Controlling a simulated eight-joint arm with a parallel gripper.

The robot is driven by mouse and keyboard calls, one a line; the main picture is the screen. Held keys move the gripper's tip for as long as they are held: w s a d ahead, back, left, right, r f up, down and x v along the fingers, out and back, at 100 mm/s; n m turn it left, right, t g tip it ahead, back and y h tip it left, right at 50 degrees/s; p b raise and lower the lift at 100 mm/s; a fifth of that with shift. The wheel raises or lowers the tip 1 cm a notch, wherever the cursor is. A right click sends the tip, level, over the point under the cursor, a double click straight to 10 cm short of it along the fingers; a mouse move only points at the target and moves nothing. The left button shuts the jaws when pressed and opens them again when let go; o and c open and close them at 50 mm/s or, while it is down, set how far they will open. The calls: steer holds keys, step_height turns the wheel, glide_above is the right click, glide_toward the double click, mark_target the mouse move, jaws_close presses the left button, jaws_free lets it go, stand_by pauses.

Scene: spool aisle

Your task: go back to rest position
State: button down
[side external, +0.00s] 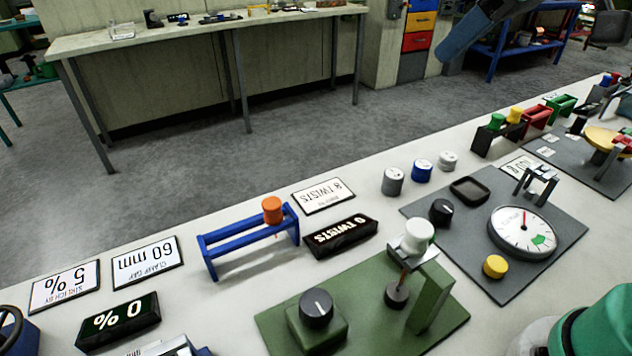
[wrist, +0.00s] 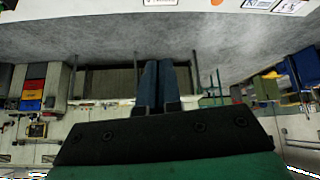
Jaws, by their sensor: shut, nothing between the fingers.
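My gripper (wrist: 158,66) shows in the wrist view, with its two blue fingers side by side, shut and empty. Its dark mount and green body fill the bottom of that view. The wrist view looks upside down across the room, with grey floor beyond the fingertips. No workbench object touches the fingers there. In the side view, a blue and grey part enters at the top right, clear of the near workbench (side external: 240,318); I cannot tell surely whether it is my gripper.
The workbench holds a blue stand with an orange spool (side external: 272,209), a green plate with a white-topped post (side external: 418,237), and a grey plate with a dial gauge (side external: 524,231). Several small weights and coloured spools stand behind. A long back table (side external: 190,38) lies across open grey floor (side external: 200,180).

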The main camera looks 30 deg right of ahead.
steer(key=d+f+m, duration=0.1)
steer(key=d+f, duration=0.1)
steer(key=f, duration=0.6)
steer(key=d+f+m, duration=0.1)
steer(key=d+f, duration=0.1)
steer(key=f, duration=0.6)
steer(key=shift+w+d+f+h, duration=0.35)
steer(key=shift+d+h, duration=0.05)
